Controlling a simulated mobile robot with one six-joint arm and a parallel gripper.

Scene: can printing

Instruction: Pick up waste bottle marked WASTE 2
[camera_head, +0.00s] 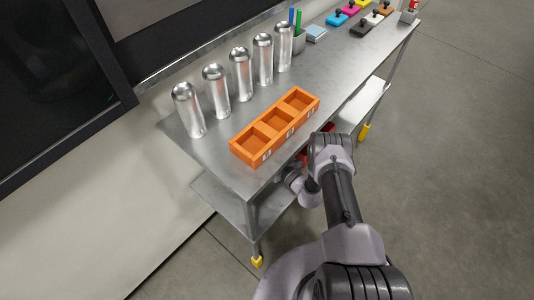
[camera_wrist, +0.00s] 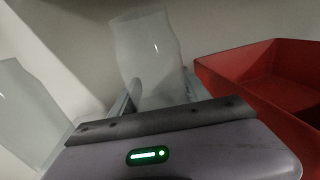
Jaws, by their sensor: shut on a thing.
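A whitish translucent bottle (camera_wrist: 150,52) stands in the middle of the wrist view, its lower part between the fingers of my gripper (camera_wrist: 156,97). My gripper is shut on this bottle. A second similar bottle (camera_wrist: 28,115) is at the left of the wrist view, apart from the gripper. No WASTE 2 marking is readable on either bottle. In the head view my arm reaches below the tabletop, and the gripper and bottles are hidden there.
A red bin (camera_wrist: 265,75) is close on the right in the wrist view. The metal table (camera_head: 330,75) above holds an orange three-compartment tray (camera_head: 243,155), several silver cans (camera_head: 216,92), a pen cup (camera_head: 298,42) and colored stamps (camera_head: 350,9). The floor (camera_head: 450,160) at right is clear.

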